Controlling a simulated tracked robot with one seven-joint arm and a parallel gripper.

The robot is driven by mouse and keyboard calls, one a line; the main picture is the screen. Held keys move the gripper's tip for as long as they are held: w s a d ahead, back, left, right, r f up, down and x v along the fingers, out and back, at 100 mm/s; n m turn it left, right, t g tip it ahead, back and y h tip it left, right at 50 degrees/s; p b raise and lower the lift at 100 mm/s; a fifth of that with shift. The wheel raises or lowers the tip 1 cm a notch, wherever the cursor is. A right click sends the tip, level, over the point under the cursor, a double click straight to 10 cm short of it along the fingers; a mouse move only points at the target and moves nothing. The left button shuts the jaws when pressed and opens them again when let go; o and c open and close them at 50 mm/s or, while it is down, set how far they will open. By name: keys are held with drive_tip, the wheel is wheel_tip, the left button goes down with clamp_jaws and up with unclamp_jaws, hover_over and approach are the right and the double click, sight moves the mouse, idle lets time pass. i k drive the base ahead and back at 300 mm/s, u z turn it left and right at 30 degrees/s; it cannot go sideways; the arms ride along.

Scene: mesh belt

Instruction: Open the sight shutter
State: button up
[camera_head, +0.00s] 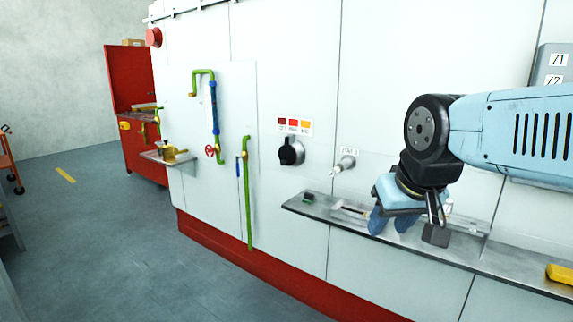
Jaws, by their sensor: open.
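I cannot tell for sure which part is the sight shutter. My gripper (392,222) hangs from my blue arm at the right, pointing down in front of the metal shelf (470,253). Its blue fingers are open, and I see nothing held between them. It is apart from the black fitting and the small metal fitting.
The shelf carries a small dark green block (308,197), a flat pale item (350,209) partly behind my gripper, and a yellow object (560,274). Green and blue pipes with a red valve wheel (210,151) run down the wall at left.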

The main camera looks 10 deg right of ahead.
sight(286, 155)
drive_tip(key=z, duration=0.25)
drive_tip(key=i, duration=1.7)
drive_tip(key=u, duration=0.55)
drive_tip(key=k, duration=0.9)
drive_tip(key=u, duration=0.15)
drive_tip(key=i, duration=0.9)
drive_tip(key=z, duration=0.1)
